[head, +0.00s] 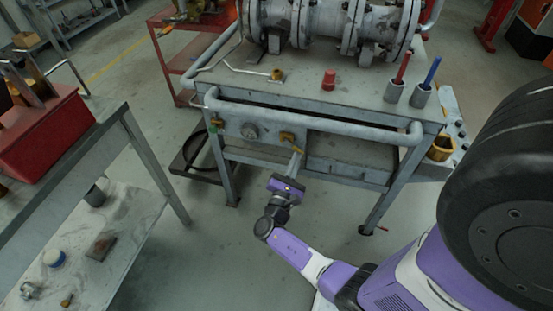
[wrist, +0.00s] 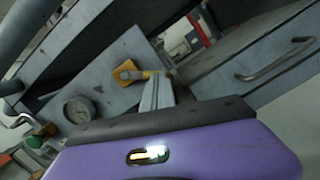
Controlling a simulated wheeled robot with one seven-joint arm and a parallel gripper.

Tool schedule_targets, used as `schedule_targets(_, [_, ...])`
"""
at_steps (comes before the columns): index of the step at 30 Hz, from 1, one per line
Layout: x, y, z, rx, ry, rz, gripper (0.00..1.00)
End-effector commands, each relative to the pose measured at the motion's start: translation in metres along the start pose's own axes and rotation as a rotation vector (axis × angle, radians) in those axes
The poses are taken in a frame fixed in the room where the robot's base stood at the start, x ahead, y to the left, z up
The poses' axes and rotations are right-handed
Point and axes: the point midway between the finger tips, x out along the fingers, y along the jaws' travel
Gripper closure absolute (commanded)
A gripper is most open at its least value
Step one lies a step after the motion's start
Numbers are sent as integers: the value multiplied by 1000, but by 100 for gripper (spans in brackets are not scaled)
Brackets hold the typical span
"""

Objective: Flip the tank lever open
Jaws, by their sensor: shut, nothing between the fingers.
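A yellow-orange valve lever (head: 288,136) is on the grey front panel of the workbench, right of a round gauge. It also shows in the wrist view (wrist: 128,71), with its yellow arm pointing right. I take this as the tank lever; no label is readable. My gripper (head: 298,154) is shut and empty, reaching up from below to just right of the lever. In the wrist view the closed fingers (wrist: 158,82) overlap the end of the yellow arm; I cannot tell whether they touch it.
The gauge (head: 249,131) and a smaller green and brass fitting (head: 216,124) are left on the panel. A thick grey rail (head: 310,113) runs above it. A drawer handle (wrist: 275,62) is on the right. Open floor lies below my gripper.

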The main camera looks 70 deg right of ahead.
Motion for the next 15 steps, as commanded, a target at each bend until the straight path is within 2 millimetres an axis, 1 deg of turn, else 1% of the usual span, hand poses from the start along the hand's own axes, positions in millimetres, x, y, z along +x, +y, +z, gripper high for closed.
schedule_targets(15, [1, -1, 3, -40, 0, 7, 100])
